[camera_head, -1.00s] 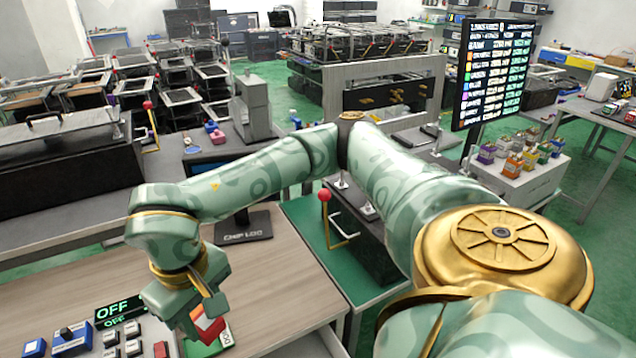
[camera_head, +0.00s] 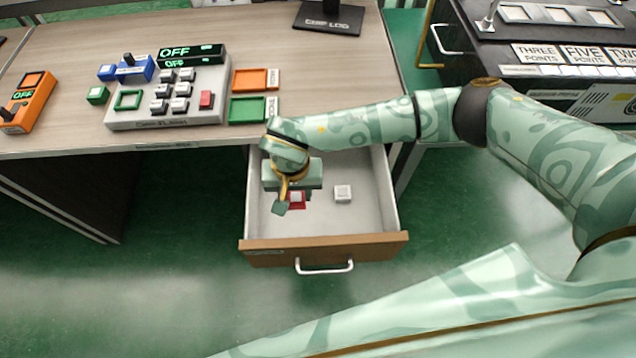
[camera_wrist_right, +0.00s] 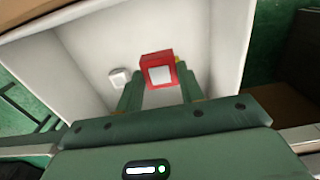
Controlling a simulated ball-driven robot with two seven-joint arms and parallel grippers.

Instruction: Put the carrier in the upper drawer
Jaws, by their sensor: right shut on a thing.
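The carrier (camera_head: 297,198), a small red frame with a white square in it, is between the fingers of my right gripper (camera_head: 289,203). In the right wrist view, the carrier (camera_wrist_right: 146,63) sits at the fingertips of the shut gripper (camera_wrist_right: 160,88). The drawer (camera_head: 325,246) is pulled out below the tabletop, with a wooden front and pale inside walls. My right gripper is over the drawer's left part; I cannot tell if the carrier touches the floor. My left gripper is not in view.
A white block (camera_head: 342,193) lies in the drawer, right of the carrier. The tabletop (camera_head: 330,90) is behind and above it, holding a grey button panel (camera_head: 135,117), an orange tray (camera_head: 252,80) and a green tray (camera_head: 246,110). The drawer's right side is mostly free.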

